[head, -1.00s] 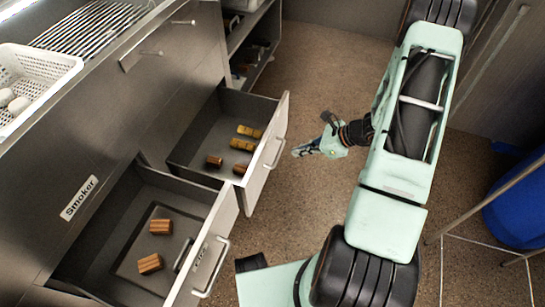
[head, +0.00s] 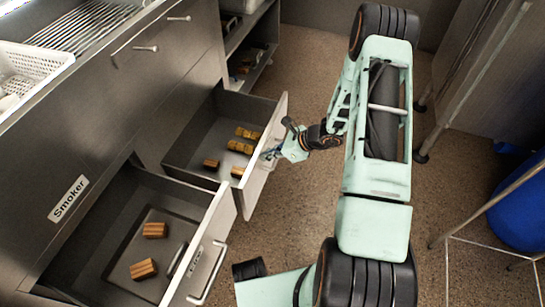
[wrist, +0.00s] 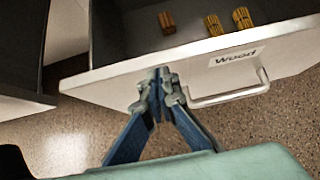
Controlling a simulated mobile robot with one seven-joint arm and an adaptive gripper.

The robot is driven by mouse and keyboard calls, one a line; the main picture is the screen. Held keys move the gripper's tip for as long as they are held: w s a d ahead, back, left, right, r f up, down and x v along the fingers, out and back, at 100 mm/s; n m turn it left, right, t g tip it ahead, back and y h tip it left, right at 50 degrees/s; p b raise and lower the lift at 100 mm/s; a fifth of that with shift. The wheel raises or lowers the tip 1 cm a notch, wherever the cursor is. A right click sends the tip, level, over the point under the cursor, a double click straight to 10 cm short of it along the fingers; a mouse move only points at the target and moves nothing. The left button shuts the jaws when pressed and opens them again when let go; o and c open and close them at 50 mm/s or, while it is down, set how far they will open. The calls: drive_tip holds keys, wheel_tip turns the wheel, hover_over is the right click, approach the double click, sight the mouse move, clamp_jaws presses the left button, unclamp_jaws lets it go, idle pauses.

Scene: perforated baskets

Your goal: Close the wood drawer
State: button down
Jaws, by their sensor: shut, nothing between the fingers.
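The wood drawer (head: 176,152) is pulled out of the steel cabinet, with several wood pieces inside. Its pale front (wrist: 110,84) carries a label reading "Wood" (wrist: 233,57) and a bar handle (wrist: 228,97) in the wrist view. My gripper (wrist: 160,76) is shut and empty, its fingertips at the drawer front, left of the handle. In the head view my gripper (head: 274,153) is at the outer face of that front. I cannot tell whether the tips touch it.
A second open drawer (head: 98,205) with wood pieces on a tray is nearer, below a "Smoker" label (head: 69,199). A white perforated basket (head: 35,65) sits on the counter. A blue barrel (head: 520,205) and metal stand (head: 470,215) are at right. Floor beyond the drawers is clear.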

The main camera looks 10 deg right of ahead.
idle(0.3)
drive_tip(key=w+a, duration=0.7)
drive_tip(key=a, duration=0.4)
drive_tip(key=w+a+b, duration=0.1)
drive_tip(key=w+a, duration=0.6)
drive_tip(key=a, duration=0.5)
drive_tip(key=shift+a, duration=0.2)
drive_tip(key=shift+d, duration=0.1)
